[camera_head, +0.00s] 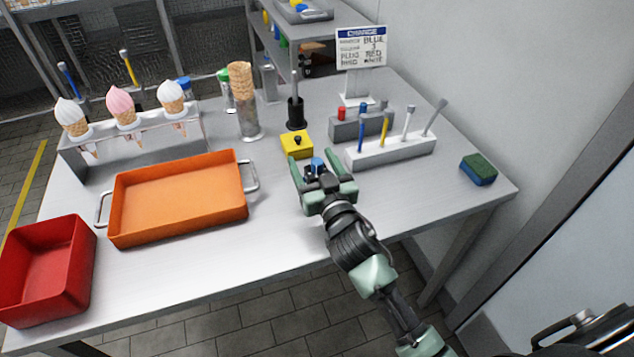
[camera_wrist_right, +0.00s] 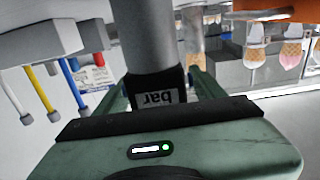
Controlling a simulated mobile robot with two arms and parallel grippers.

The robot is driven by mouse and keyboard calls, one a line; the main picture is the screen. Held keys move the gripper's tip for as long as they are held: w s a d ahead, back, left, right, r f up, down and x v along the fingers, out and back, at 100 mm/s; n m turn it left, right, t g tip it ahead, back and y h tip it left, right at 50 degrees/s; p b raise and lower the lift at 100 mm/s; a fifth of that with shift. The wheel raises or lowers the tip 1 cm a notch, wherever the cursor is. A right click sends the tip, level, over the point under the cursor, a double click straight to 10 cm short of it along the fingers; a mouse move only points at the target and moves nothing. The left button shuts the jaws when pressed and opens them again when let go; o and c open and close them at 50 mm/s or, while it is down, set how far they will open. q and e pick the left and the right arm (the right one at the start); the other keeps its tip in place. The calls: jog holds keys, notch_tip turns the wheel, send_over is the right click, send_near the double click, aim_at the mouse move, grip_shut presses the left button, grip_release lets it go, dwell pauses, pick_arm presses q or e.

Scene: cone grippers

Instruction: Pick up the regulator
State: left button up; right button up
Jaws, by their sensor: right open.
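The regulator (camera_head: 317,164) shows in the head view as a small blue top between my right gripper's fingers, near the middle of the table. My left gripper is not in view.
A yellow box with a black knob (camera_head: 297,145) stands just behind the gripper. A white holder with tools (camera_head: 391,152) is close on the right. An orange tray (camera_head: 180,198) and a red bin (camera_head: 45,270) lie left. The table's front middle is clear.

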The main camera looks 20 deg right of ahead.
grip_shut()
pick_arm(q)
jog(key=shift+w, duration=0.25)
pick_arm(e)
jog(key=shift+r, duration=0.15)
